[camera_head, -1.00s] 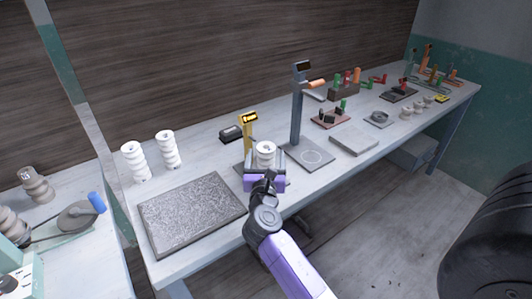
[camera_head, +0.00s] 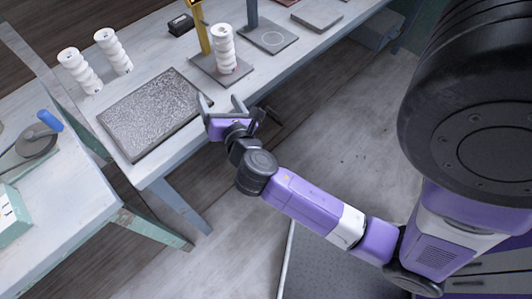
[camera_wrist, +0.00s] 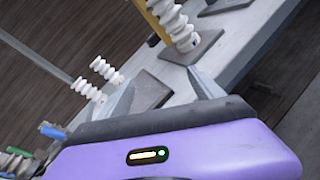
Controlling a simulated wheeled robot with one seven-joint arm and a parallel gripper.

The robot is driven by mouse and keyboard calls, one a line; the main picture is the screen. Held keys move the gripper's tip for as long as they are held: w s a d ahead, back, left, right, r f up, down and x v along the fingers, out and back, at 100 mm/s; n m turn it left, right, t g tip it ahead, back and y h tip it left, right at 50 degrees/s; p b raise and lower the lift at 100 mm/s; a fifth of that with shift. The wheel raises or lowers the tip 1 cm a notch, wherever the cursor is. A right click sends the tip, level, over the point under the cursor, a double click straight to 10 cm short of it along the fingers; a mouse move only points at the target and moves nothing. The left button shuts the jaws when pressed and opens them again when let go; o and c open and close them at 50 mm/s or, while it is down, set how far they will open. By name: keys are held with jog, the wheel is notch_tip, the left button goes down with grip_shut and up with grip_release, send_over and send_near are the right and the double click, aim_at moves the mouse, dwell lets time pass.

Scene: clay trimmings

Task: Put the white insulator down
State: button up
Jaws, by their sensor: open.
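A white ribbed insulator (camera_head: 223,49) stands upright on the grey base plate (camera_head: 208,72) of the yellow-posted gauge (camera_head: 197,24). It also shows in the wrist view (camera_wrist: 176,25), beyond my fingers. My gripper (camera_head: 220,104) is open and empty, with its two grey fingers apart. It is at the table's front edge, nearer to me than the insulator and clear of it. Two more white insulators (camera_head: 75,70) (camera_head: 113,50) stand upright at the back left of the table.
A speckled grey slab (camera_head: 152,112) lies on the table left of my gripper. A black box (camera_head: 181,24) sits behind the gauge. A dark post on a grey base (camera_head: 268,38) stands to its right. A side table (camera_head: 60,190) is at the left.

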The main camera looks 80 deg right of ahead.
jog(key=s+a+f+m+t+y, duration=0.2)
jog(key=s+a+m+y, duration=0.2)
jog(key=a, duration=0.5)
jog(key=s+a+f+m+t+y, duration=0.2)
jog(key=s+a+m+y, duration=0.25)
jog(key=a, duration=0.35)
jog(key=s+a+r+m+t+y, duration=0.1)
jog(key=s+a+r+m+y, duration=0.3)
jog(key=s+a+r+m, duration=0.3)
jog(key=s+r+m, duration=0.1)
jog(key=s+m, duration=0.1)
jog(key=m, duration=0.3)
jog(key=shift+s+r, duration=0.2)
jog(key=shift+s, duration=0.2)
jog(key=shift+o, duration=0.3)
